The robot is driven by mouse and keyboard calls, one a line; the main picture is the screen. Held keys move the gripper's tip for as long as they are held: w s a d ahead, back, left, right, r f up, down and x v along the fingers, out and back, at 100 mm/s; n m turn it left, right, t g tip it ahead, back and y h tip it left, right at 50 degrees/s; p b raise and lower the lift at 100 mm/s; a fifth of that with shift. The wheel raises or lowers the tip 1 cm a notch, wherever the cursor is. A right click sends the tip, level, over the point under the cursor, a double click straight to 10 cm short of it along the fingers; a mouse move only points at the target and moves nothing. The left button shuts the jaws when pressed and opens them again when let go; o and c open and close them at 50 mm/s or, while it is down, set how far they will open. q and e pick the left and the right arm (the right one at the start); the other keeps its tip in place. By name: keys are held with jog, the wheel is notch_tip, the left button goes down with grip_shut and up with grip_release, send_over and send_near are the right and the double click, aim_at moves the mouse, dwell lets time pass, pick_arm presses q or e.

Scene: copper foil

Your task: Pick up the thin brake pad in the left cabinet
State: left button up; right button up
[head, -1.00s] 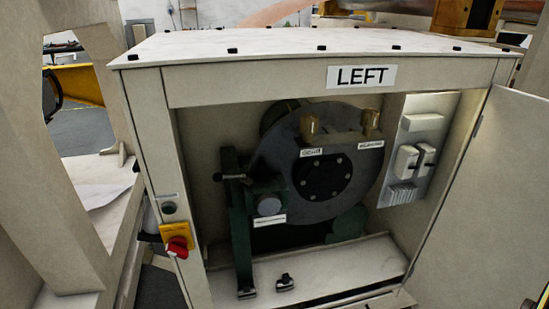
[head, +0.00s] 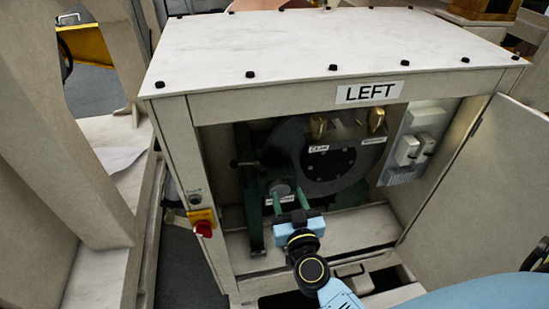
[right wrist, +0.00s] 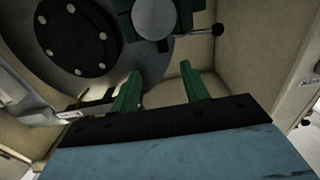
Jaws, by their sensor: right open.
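The left cabinet (head: 222,105) stands open, with the word LEFT on its front. Inside are a dark disc (head: 285,140) with a bolted black hub (head: 328,165) and a green caliper stand (head: 250,185) with a round grey knob. I cannot make out a thin brake pad for certain. My right gripper (head: 290,194) is open in the cabinet opening, in front of the stand and below the knob, hiding part of the cabinet floor. In the right wrist view its two green fingers (right wrist: 160,82) are apart with nothing between them; the knob (right wrist: 155,18) shows beyond. My left gripper is out of view.
The cabinet door (head: 480,185) is swung open at the right. A red knob on a yellow plate (head: 202,223) sticks out at the left front post. Two brass blocks (head: 318,126) sit at the disc's top. Grey switches (head: 408,150) line the right inner wall.

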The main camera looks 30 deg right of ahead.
send_near(275, 159)
jog(key=x, duration=0.4)
jog(key=shift+w+d+f+b, duration=0.2)
jog(key=shift+w+d+b, duration=0.1)
jog(key=shift+d, duration=0.1)
jog(key=x, duration=0.2)
jog(key=b+x, duration=0.1)
jog(key=x, duration=0.2)
jog(key=shift+w+a+r, duration=0.1)
jog(key=shift+a, duration=0.15)
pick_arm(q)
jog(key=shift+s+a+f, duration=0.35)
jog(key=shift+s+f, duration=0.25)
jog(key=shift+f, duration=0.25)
pick_arm(e)
grip_shut()
